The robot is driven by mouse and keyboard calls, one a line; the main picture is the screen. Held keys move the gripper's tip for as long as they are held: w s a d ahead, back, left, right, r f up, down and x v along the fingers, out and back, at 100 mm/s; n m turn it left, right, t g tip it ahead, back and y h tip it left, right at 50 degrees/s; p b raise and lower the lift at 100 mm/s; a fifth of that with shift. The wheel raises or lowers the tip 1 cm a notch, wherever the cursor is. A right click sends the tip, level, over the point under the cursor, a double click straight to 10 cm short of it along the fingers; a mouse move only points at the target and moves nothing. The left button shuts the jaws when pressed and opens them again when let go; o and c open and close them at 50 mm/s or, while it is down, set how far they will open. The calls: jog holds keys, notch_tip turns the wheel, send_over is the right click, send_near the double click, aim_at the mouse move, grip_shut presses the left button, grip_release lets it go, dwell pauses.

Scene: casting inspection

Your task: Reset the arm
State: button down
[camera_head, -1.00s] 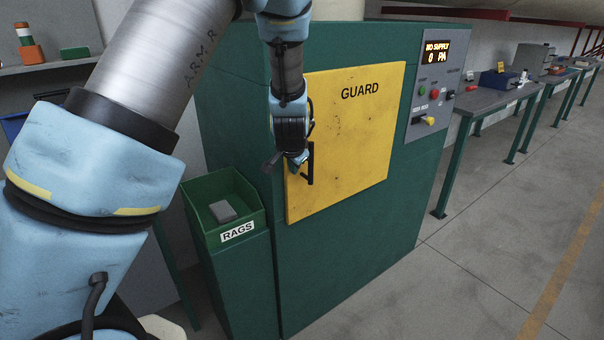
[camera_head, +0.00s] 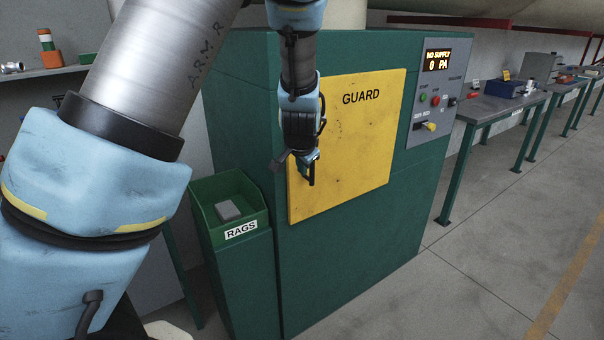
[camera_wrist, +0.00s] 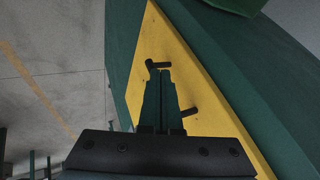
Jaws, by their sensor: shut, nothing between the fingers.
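My arm spans the left and upper middle of the head view. My gripper (camera_head: 300,163) hangs in front of the left part of the yellow guard door (camera_head: 360,150) on the green machine. Its fingers are shut and empty. In the wrist view my gripper (camera_wrist: 161,82) points at the yellow door (camera_wrist: 150,35), with the dark door handle (camera_wrist: 160,65) near the fingertips and partly hidden behind them. I cannot tell whether the fingers touch the handle. The guard door looks closed.
A green rags bin (camera_head: 240,232) stands left of the green machine (camera_head: 340,270). A control panel (camera_head: 429,98) reads "NO SUPPLY 0 PA". Benches (camera_head: 490,104) run back along the right wall. A shelf (camera_head: 45,72) is at the far left. The floor at right is clear.

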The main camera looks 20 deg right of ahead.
jog(key=v, duration=0.6)
jog(key=a+f+n+g+y, duration=0.25)
jog(key=a+n, duration=0.35)
jog(key=a, duration=1)
jog(key=s+a+n+g, duration=0.1)
jog(key=s+a+n, duration=0.2)
jog(key=s+a, duration=0.2)
jog(key=s+a+r+n+g, duration=0.1)
jog(key=s+a+n, duration=0.2)
jog(key=a, duration=0.9)
jog(key=shift+s+n+g, duration=0.3)
jog(key=shift+s+g, duration=0.05)
jog(key=shift+s, duration=0.55)
